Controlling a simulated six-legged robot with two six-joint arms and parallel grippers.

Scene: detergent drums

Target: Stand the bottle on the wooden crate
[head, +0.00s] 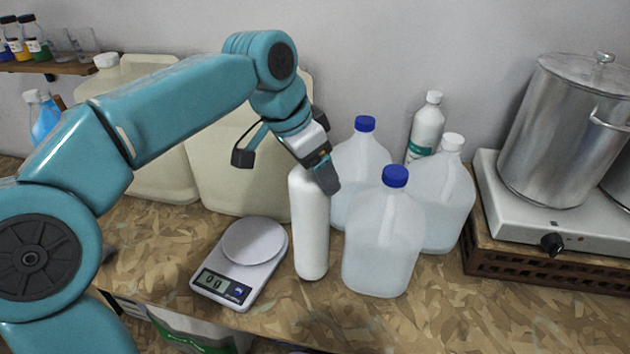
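A plain white bottle (311,232) stands roughly upright on the worktop, between the kitchen scale and the clear jugs. My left gripper (325,174) reaches down to the bottle's top from above. A dark finger covers the top right of the bottle and hides its neck and cap. I cannot tell whether the fingers are closed on it. A second white bottle (428,124) with a green label stands behind the jugs. A brown lattice-sided crate (545,268) is at the right, beneath a hot plate. My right gripper is not in view.
Jugs with blue caps (385,245) (362,165) and a white-capped jug (448,205) stand right of the bottle. Large beige canisters (235,165) stand behind. The hot plate (560,225) carries a steel pot (560,130).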

